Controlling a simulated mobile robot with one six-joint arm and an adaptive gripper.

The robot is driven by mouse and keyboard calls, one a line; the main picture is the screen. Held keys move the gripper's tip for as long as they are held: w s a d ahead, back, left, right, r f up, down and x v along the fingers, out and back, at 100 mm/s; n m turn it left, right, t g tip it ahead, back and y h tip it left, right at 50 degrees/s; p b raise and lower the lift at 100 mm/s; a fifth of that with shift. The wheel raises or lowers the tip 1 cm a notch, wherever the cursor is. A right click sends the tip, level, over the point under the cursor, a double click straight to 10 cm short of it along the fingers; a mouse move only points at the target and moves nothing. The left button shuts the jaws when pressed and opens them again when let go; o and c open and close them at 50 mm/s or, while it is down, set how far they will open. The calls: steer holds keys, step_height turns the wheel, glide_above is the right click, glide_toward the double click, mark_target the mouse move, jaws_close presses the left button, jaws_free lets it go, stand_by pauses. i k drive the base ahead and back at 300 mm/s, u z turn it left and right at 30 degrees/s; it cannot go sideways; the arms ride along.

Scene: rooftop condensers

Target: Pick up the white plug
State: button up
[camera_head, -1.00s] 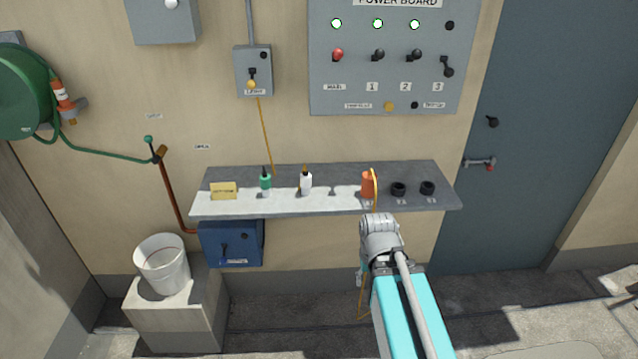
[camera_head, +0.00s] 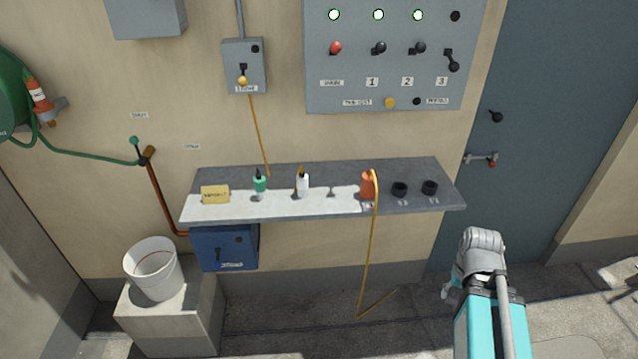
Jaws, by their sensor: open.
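The white plug (camera_head: 302,184) stands upright on the grey wall shelf (camera_head: 335,208), with a dark tip and an orange-brown part at its top. It is between a green plug (camera_head: 260,184) on its left and an orange plug (camera_head: 368,186) on its right. Nothing of mine touches it. My arm shows at the lower right, below and to the right of the shelf, in front of the floor and door. My gripper's fingers do not show; they are hidden or out of frame.
Two black round sockets (camera_head: 400,190) and (camera_head: 429,188) sit at the shelf's right. An orange cord (camera_head: 370,255) hangs from the orange plug to the floor. A yellow label block (camera_head: 215,194) is at the shelf's left. A white bucket (camera_head: 152,268) stands on a concrete block (camera_head: 170,318).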

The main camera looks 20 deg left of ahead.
mark_target(302, 185)
steer(key=z, duration=0.5)
steer(key=k, duration=0.85)
steer(key=u, duration=1.2)
steer(key=i, duration=0.95)
steer(key=u, duration=0.1)
